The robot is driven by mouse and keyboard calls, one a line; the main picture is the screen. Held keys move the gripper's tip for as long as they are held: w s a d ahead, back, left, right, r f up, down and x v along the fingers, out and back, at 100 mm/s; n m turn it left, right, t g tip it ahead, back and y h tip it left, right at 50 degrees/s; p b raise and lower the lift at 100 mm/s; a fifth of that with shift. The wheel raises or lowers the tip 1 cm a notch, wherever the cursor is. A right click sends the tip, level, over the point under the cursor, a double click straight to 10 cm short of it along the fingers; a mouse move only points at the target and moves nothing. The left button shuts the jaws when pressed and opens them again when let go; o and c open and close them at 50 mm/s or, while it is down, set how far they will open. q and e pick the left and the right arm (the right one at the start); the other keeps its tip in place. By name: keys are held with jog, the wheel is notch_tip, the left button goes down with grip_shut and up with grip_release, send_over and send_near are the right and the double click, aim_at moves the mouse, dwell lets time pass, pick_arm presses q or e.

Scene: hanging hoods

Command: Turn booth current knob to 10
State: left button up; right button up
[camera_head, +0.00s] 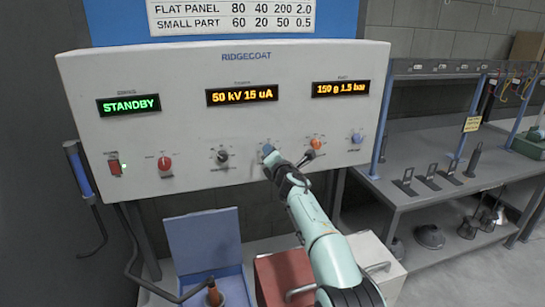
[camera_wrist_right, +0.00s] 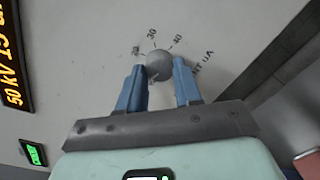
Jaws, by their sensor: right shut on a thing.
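The grey current knob (camera_wrist_right: 159,65) sits between my right gripper's blue fingers in the right wrist view. The marks 20, 30 and 40 and a "uA" label show around it; its pointer is not clear. My right gripper (camera_head: 271,156) is shut on this knob at the lower middle of the white Ridgecoat panel (camera_head: 195,125); in the head view the fingers largely hide the knob. The middle orange display (camera_head: 242,95) reads 50 kV 15 uA, and it shows partly in the wrist view (camera_wrist_right: 15,60). My left gripper is not in view.
Beside the held knob are a black knob (camera_head: 222,157), an orange knob (camera_head: 316,143) and a blue knob (camera_head: 357,138). A red knob (camera_head: 165,162) and red switch (camera_head: 114,167) are further left. The green display (camera_head: 129,105) reads STANDBY. A grey bench (camera_head: 425,200) stands right.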

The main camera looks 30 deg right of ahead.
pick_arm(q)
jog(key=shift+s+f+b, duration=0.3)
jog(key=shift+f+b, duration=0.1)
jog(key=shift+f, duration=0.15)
pick_arm(e)
jog(key=n, duration=0.5)
jog(key=shift+n, duration=0.4)
jog(key=o, duration=1)
jog(key=shift+o, duration=0.2)
pick_arm(q)
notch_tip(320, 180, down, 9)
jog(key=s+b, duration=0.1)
jog(key=b, duration=0.8)
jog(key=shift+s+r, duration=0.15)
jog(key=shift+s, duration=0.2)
pick_arm(e)
jog(key=v, duration=1.3)
jog(key=shift+f, duration=0.2)
jog(key=shift+s+a, duration=0.15)
